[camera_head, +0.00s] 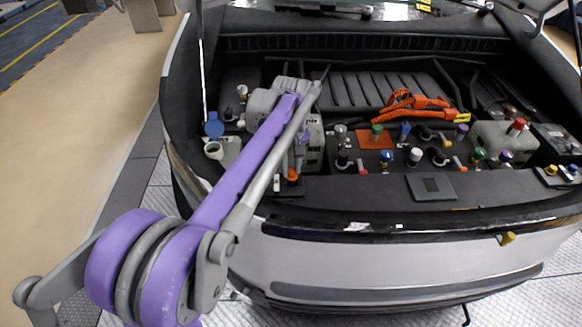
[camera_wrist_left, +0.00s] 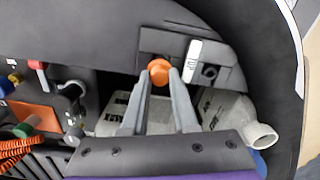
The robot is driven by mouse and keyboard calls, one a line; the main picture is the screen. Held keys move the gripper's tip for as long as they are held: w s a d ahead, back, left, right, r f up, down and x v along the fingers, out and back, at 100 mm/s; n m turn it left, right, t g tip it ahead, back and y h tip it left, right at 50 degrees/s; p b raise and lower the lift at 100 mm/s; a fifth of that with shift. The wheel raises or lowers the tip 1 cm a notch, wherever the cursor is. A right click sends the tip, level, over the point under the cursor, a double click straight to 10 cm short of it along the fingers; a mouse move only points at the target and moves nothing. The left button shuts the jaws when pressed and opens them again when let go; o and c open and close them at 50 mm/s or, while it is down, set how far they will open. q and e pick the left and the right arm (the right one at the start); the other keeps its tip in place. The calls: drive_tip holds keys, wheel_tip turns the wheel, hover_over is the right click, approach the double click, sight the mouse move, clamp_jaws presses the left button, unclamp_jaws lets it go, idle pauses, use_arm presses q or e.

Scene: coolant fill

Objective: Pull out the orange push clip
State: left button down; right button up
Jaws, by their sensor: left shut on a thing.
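The orange push clip (camera_wrist_left: 159,71) shows as a round orange head on a dark panel in the left wrist view. In the head view it is a small orange spot (camera_head: 292,175) near the front edge of the engine bay. My left gripper (camera_wrist_left: 160,77) has its two grey fingertips on either side of the clip head, shut on it. In the head view this gripper (camera_head: 294,168) points down at the clip, partly hidden by its own purple arm. Whether the clip sits fully in the panel cannot be told. My right gripper is in neither view.
A white label (camera_wrist_left: 194,54) and a dark round fitting (camera_wrist_left: 208,73) sit beside the clip. A white filler neck (camera_head: 213,149) and blue cap (camera_head: 213,126) are to the left. Several coloured caps and orange cables (camera_head: 415,104) fill the bay's right side.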

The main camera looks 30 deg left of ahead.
use_arm(q)
drive_tip(key=shift+r+p, duration=1)
drive_tip(key=shift+r, duration=0.45)
